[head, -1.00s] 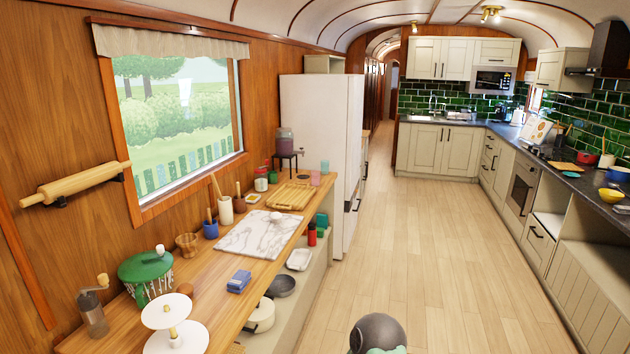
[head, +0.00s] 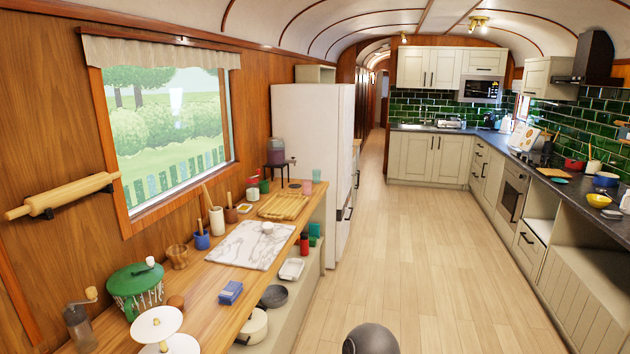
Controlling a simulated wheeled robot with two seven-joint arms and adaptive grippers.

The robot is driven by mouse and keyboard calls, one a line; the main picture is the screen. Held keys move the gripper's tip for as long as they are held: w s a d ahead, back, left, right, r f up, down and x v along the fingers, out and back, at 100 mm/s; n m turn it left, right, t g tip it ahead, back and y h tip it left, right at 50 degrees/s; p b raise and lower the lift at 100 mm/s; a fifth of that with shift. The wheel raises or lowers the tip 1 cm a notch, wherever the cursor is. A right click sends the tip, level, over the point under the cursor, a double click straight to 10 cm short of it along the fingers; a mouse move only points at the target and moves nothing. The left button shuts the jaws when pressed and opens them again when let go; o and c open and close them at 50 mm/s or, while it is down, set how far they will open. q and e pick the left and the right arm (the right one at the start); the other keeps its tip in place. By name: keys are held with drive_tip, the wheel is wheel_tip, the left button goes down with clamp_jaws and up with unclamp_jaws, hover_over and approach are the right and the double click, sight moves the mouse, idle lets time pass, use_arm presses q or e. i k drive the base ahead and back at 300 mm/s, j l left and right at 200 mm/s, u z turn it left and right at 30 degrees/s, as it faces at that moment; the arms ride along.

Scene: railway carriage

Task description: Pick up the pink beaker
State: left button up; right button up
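The pink beaker (head: 307,187) stands upright at the far right end of the wooden counter (head: 215,290), small in the head view. A pale teal beaker (head: 316,175) stands just behind it and slightly to the right. Neither of my grippers is in view. Only a dark rounded part of my own body shows at the bottom edge. Nothing touches the pink beaker.
A wooden tray (head: 284,206) and a marble board (head: 250,244) lie nearer on the counter. A dispenser on a stand (head: 276,152) is left of the beakers. The white fridge (head: 312,130) stands behind. The floor (head: 400,260) on the right is clear.

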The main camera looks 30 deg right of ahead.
sight(306, 184)
drive_tip(key=i+l+z, duration=0.85)
drive_tip(key=i+z, duration=0.45)
drive_tip(key=i+l, duration=0.1)
drive_tip(key=i, duration=0.5)
drive_tip(key=i+l, duration=0.1)
drive_tip(key=i, duration=0.5)
drive_tip(key=i+l+u, duration=0.1)
drive_tip(key=i, duration=0.5)
drive_tip(key=i+l+u, duration=0.1)
drive_tip(key=i+u, duration=0.25)
drive_tip(key=u, duration=0.15)
drive_tip(key=i+l+u, duration=0.25)
drive_tip(key=u, duration=0.25)
drive_tip(key=i+l+u, duration=0.35)
drive_tip(key=u, duration=0.15)
drive_tip(key=i+l+u, duration=0.15)
drive_tip(key=l+u, duration=0.35)
